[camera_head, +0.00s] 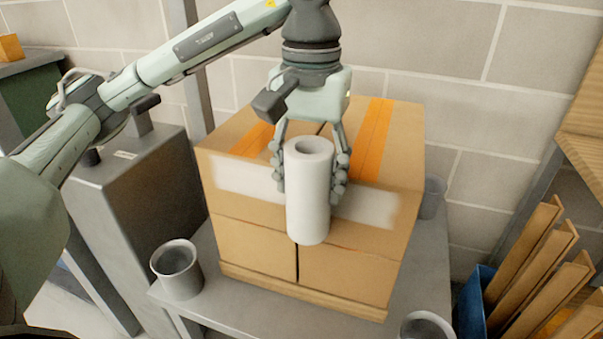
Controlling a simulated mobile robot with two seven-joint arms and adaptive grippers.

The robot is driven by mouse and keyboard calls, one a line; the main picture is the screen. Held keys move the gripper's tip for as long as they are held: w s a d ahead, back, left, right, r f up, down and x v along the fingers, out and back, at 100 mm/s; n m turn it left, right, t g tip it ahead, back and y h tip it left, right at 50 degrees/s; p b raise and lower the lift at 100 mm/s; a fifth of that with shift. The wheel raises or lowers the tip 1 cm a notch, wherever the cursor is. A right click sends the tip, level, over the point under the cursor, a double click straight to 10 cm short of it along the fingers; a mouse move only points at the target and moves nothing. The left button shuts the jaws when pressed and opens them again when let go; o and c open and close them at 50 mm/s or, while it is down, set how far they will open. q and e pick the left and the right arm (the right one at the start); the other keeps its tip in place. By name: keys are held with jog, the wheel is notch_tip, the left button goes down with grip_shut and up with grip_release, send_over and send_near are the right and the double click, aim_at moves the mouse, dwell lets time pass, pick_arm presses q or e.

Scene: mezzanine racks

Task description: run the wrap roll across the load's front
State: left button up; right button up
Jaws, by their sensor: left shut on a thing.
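The white wrap roll (309,203) stands upright at the front of the load. My left gripper (311,172) comes down from above with its fingers closed around the two sides of the roll. The load (248,245) is a block of cardboard boxes with orange tape on top. A pale, whitish band (368,209) crosses its front on both sides of the roll. The roll hides the middle of that front, and I cannot tell whether it touches the cardboard. My right gripper is not in view.
The load rests on a grey table (219,311). Grey cups stand at its front left (177,269), front right (427,326) and right side (433,197). A blue bin (474,303) with wooden slats is at right. A grey cabinet (150,200) is at left, a block wall (480,110) behind.

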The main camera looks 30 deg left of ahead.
pick_arm(q)
jog(key=shift+w+d, duration=0.15)
jog(key=shift+d, duration=0.6)
jog(key=shift+w+d, duration=0.1)
jog(key=shift+d, duration=0.6)
jog(key=w+d, duration=0.2)
jog(key=d, duration=0.6)
jog(key=shift+d, duration=0.15)
jog(key=s+d, duration=0.1)
jog(key=s, duration=0.5)
jog(key=shift+s+d, duration=0.3)
jog(key=shift+s, duration=0.1)
